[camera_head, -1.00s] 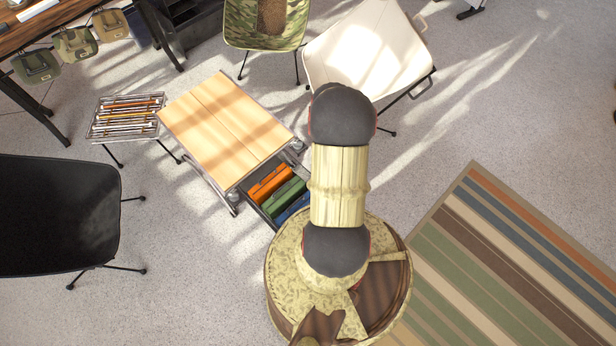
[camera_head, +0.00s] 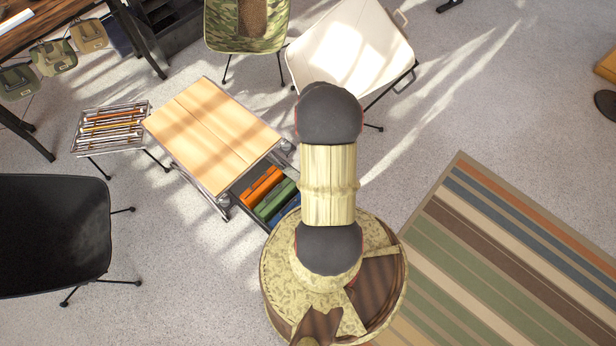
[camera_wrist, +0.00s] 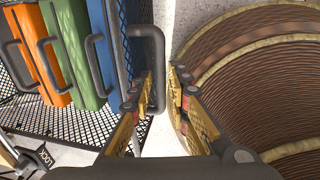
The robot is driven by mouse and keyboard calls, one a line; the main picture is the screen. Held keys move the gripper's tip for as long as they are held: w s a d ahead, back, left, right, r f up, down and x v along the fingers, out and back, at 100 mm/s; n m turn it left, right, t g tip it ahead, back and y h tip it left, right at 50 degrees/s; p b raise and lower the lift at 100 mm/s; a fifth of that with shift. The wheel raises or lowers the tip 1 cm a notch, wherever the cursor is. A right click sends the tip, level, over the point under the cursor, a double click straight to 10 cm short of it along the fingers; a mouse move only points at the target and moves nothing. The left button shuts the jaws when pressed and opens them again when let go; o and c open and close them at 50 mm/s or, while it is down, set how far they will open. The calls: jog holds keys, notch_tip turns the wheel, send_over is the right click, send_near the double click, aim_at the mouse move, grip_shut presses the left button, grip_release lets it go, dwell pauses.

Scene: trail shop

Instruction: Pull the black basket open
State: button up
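The black basket (camera_wrist: 92,124) is a mesh drawer standing partly out from under the wooden-topped table in the head view, with part of it hidden by my arm. It holds an orange case (camera_head: 262,186), a green case (camera_head: 275,200) and a blue case (camera_head: 285,209). Its black loop handle (camera_wrist: 159,60) shows in the wrist view. My gripper is hidden in the head view.
The wooden-topped table (camera_head: 212,135) stands over the basket's inner end. A black chair (camera_head: 50,235) is at left, a rack of utensils (camera_head: 112,125) beside the table, a white chair (camera_head: 350,45) behind. A striped rug (camera_head: 510,250) lies right; bare floor separates them.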

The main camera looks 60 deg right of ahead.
notch_tip(320, 180, up, 12)
jog(key=s, duration=0.2)
jog(key=shift+a+f, duration=0.2)
jog(key=shift+a, duration=0.05)
dwell(0.7)
